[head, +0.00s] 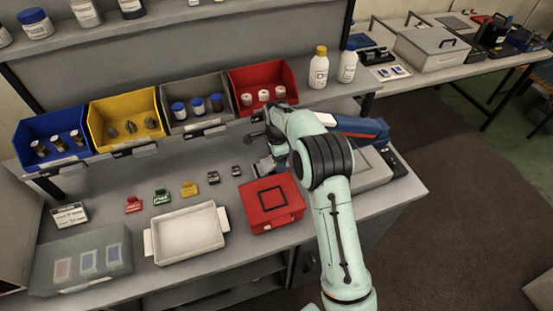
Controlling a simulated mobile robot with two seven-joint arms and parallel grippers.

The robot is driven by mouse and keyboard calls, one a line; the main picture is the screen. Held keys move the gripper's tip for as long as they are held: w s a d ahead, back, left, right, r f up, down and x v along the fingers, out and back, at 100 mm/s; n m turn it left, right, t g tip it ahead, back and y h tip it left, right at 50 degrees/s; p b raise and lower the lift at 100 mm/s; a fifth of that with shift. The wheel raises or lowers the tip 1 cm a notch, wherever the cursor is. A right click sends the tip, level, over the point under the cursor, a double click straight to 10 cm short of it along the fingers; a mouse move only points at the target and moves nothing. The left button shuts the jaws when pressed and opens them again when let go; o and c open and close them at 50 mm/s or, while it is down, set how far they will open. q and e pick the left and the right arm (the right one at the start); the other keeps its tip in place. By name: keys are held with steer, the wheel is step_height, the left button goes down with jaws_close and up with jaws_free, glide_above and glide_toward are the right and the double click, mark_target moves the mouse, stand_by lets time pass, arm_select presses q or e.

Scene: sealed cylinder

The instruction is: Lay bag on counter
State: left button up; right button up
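The grey counter (130,193) runs across the view below a row of bins. One arm, my right, comes in from the bottom right and reaches over the counter behind the red box. Its gripper (266,158) is small and partly hidden by the wrist; I cannot tell whether its fingers are open or shut. A greyish patch shows at the fingers, but I cannot tell whether it is a bag. No bag can be clearly made out. My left gripper is not in view.
A red box (272,206) and a white tray (188,236) stand at the front. A translucent box (84,262) is at left. Small coloured clips and several filled bins (196,104) lie behind. A blue-and-red object (358,128) is right of the arm.

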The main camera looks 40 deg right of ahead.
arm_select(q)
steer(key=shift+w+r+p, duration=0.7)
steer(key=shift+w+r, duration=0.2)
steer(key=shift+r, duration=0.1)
arm_select(e)
step_height(320, 180, up, 12)
steer(key=shift+r, duration=0.15)
